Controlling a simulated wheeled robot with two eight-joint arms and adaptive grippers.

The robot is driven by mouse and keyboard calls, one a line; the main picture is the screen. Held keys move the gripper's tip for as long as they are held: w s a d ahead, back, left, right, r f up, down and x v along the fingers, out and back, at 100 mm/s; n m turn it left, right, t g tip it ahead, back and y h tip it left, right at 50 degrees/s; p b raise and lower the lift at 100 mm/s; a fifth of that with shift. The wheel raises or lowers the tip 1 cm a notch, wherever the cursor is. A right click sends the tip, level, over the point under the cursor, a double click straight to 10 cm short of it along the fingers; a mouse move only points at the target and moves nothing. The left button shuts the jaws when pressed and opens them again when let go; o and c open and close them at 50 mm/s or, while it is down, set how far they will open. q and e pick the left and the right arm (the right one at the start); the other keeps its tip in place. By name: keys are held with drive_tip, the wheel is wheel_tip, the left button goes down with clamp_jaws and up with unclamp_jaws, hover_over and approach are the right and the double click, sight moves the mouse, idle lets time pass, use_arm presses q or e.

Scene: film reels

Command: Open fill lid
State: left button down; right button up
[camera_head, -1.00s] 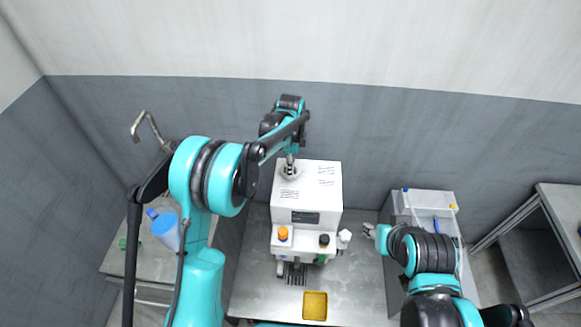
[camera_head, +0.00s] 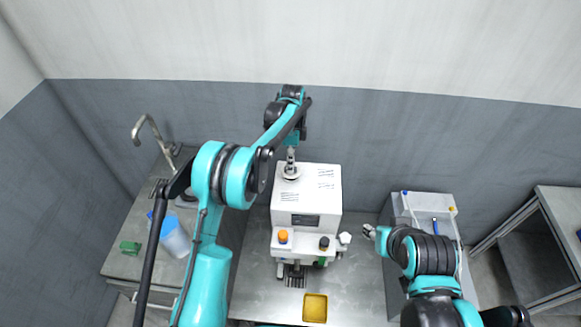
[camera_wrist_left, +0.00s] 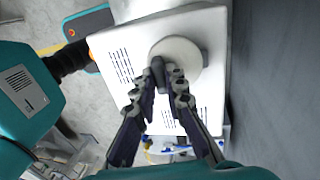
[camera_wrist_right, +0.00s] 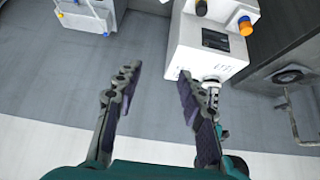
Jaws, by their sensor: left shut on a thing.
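The white machine (camera_head: 307,205) stands on the metal table, with vent slots on its top. The round pale fill lid (camera_wrist_left: 188,58) is on the machine's top; it also shows in the head view (camera_head: 291,176). My left gripper (camera_wrist_left: 166,76) is over the lid, its fingertips shut on the lid's small dark grip; it also shows in the head view (camera_head: 291,160). I cannot tell whether the lid is raised off the top. My right gripper (camera_wrist_right: 158,80) is open and empty, right of the machine in the head view (camera_head: 370,231).
An orange knob (camera_head: 283,236) and a black knob (camera_head: 324,243) are on the machine's front. A yellow tray (camera_head: 315,307) lies before it. A blue-white bottle (camera_head: 174,238) stands on the sink counter at left. A grey cabinet (camera_head: 396,212) stands at right, against the wall.

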use_arm(q)
drive_tip(key=shift+w+r+g, duration=0.35)
drive_tip(key=shift+w+g, duration=0.15)
drive_tip(key=shift+g, duration=0.4)
